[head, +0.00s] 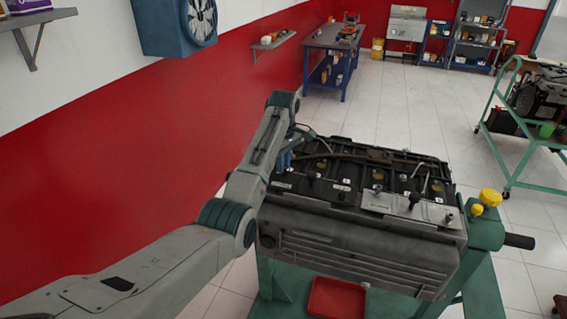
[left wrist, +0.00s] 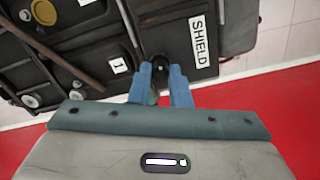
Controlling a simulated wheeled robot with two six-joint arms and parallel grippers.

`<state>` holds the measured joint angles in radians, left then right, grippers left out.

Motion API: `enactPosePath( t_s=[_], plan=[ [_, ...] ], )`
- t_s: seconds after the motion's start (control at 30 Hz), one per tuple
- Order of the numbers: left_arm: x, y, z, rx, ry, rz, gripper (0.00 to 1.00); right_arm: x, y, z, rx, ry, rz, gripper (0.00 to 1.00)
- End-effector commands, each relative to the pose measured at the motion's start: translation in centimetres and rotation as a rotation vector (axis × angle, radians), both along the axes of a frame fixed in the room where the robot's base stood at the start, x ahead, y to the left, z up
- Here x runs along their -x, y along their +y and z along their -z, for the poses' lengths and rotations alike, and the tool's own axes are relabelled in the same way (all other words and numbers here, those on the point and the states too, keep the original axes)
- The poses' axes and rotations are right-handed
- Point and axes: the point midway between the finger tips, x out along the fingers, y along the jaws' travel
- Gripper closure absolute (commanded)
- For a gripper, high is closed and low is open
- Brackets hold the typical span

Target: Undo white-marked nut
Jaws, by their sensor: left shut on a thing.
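The engine block (head: 360,245) sits on a green stand (head: 486,236), with several small bolts and dark knobs on its top. My left gripper (head: 284,158) is at the engine's far left corner, its blue fingers pointing down at the top. In the left wrist view, the gripper (left wrist: 161,78) is shut on a small dark part (left wrist: 161,65) between its fingertips. This part stands between a white "SHIELD" label (left wrist: 198,39) and a white "1" label (left wrist: 119,65). The fingers hide most of it, and I cannot see a white mark on it. My right gripper is out of view.
A red tray (head: 337,297) lies on the stand's base below the engine. Yellow knobs (head: 490,197) and a black handle (head: 520,241) stick out at the stand's right. A green cart (head: 536,175) stands farther right. The red wall (head: 120,160) runs along the left.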

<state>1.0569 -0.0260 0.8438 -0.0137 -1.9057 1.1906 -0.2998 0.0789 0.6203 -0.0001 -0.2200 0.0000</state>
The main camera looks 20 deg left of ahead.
Motion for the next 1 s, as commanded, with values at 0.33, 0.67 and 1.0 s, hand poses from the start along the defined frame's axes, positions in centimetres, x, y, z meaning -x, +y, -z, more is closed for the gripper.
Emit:
enactPosePath(
  t_s=[0.33,0.67,1.0],
  plan=[
    [-0.02,-0.03,-0.05,-0.001,-0.001,-0.196,1.0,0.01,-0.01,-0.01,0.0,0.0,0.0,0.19],
    [-0.02,-0.03,-0.06,-0.001,-0.001,-0.258,1.0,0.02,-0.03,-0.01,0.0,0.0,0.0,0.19],
    [-0.02,-0.03,-0.07,-0.001,-0.001,-0.26,1.0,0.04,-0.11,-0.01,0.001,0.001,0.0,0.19]
  ],
)
